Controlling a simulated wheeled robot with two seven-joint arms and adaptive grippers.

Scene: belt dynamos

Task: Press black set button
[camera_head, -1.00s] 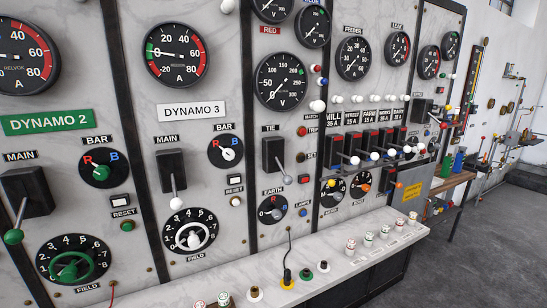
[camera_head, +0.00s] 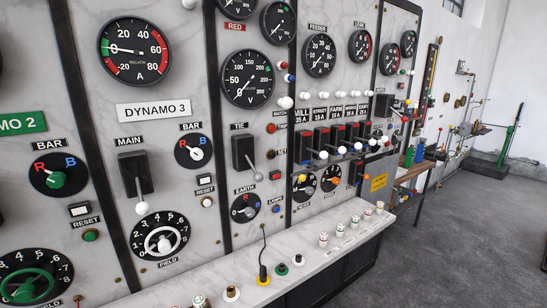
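The black set button (camera_head: 271,154) is a small round knob on the pale marble panel, beside a small dark label that seems to read SET. It sits below the red trip button (camera_head: 271,128) and to the right of the TIE lever switch (camera_head: 244,153). Nothing covers it. Neither of my grippers is in view.
A white marble ledge (camera_head: 325,252) with several small terminals and a yellow-based plug (camera_head: 263,275) juts out below the panel. The EARTH dial (camera_head: 244,208) is below the button. A row of red-and-black breakers (camera_head: 321,138) is to the right. Open grey floor (camera_head: 470,240) lies at right.

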